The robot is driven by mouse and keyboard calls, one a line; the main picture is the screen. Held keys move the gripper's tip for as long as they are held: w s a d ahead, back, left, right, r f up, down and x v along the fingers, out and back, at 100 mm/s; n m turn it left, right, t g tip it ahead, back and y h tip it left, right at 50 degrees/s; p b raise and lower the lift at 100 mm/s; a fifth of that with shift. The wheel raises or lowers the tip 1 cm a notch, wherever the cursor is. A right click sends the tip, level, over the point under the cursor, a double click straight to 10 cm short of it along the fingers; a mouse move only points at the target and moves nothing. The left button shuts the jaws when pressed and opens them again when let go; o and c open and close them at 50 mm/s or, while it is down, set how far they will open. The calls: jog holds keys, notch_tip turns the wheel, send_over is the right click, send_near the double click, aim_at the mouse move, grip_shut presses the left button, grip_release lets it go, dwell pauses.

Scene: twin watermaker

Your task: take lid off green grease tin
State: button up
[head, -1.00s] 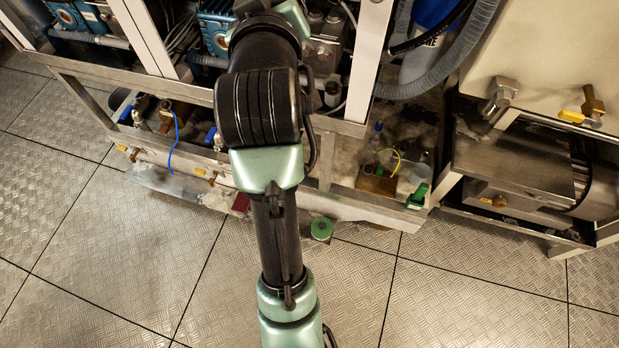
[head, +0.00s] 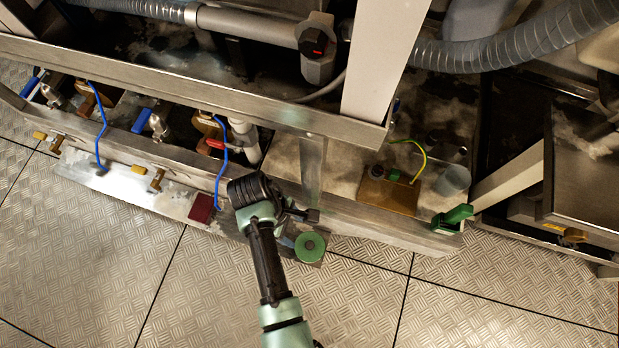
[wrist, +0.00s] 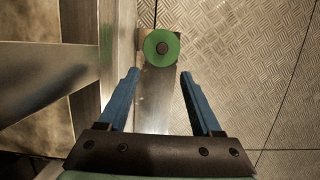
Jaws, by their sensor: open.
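The green grease tin (head: 311,250) stands by the lower edge of the metal frame, just right of my arm in the head view. Its round green lid (wrist: 161,48) with a dark knob at the centre is on it in the wrist view. My gripper (wrist: 159,72) has two blue fingers spread apart with nothing between them. The tin lies beyond the fingertips, roughly centred between them, and is not touched.
A metal frame beam (head: 190,90) runs above a ledge holding valves and blue cables. A small dark red block (head: 202,208) lies on the ledge left of my arm. A green handle (head: 453,216) sits to the right. Tread-plate floor (head: 370,300) in front is clear.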

jog(key=b, duration=0.5)
send_over(309, 245)
jog(key=a, duration=0.2)
jog(key=x, duration=0.2)
jog(key=a+x, duration=0.1)
jog(key=x, duration=0.2)
jog(key=w+x, duration=0.1)
jog(key=x, duration=0.1)
jog(key=shift+a+f, duration=0.1)
jog(key=shift+f, duration=0.35)
jog(key=b+x, duration=0.4)
jog(key=x, duration=0.1)
grip_shut()
